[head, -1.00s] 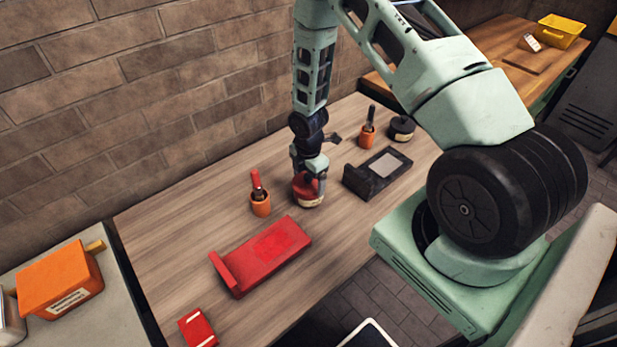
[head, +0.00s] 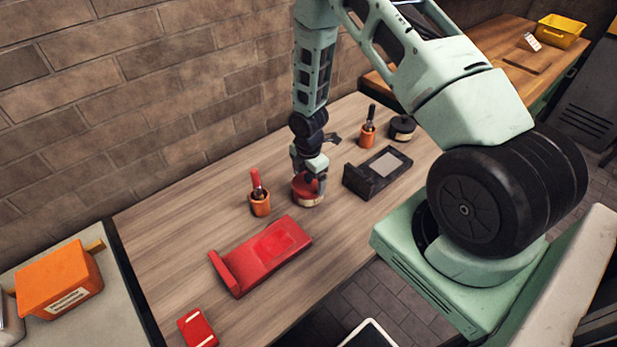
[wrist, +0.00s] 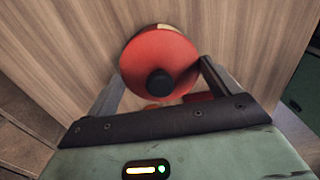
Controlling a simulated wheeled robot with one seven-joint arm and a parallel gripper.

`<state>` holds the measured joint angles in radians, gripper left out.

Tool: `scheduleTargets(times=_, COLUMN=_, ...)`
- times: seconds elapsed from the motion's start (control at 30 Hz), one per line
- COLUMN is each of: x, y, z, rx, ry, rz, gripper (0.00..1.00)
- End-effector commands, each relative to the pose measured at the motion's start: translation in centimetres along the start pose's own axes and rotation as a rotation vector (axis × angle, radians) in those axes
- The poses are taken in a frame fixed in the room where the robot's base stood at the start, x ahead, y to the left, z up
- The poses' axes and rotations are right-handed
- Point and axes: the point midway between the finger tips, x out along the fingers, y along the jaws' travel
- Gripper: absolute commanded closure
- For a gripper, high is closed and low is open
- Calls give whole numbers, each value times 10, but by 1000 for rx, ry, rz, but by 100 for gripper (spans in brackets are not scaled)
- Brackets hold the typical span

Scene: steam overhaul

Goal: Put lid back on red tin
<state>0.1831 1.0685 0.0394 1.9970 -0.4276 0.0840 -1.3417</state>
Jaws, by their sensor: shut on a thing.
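The red lid (wrist: 160,60) with a black knob fills the middle of the wrist view, between the two fingers of my gripper (wrist: 162,68). In the head view my gripper (head: 308,180) points down and is shut on the red lid (head: 302,187). The red tin (head: 309,202), with a cream band, stands upright on the bench directly under the lid. The lid is at the tin's top; I cannot tell whether it is fully seated. A bit of the cream band (wrist: 164,29) shows past the lid's far edge in the wrist view.
An orange cup with a red-handled tool (head: 260,203) stands close left. A red stand (head: 262,257) lies in front and a black stand (head: 378,172) lies right. Another orange cup (head: 367,136) and a dark tin (head: 402,128) stand behind. A red box (head: 197,328) is front left.

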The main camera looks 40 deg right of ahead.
Motion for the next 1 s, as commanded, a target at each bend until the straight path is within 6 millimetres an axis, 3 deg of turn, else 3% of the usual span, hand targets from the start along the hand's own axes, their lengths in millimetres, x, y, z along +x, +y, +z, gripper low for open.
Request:
scheduleTargets(times=0.33, x=0, y=0, z=0, rx=-1, ry=0, rz=0, gripper=34)
scheduleTargets(times=0.37, x=0, y=0, z=0, rx=-1, ry=0, rz=0, gripper=3)
scheduleTargets(times=0.4, x=0, y=0, z=0, rx=-1, ry=0, rz=0, gripper=0)
scheduleTargets(times=0.77, x=-1, y=0, z=0, rx=-1, ry=0, rz=0, gripper=0)
scheduleTargets(times=1.0, x=-12, y=0, z=0, rx=-1, ry=0, rz=1, gripper=0)
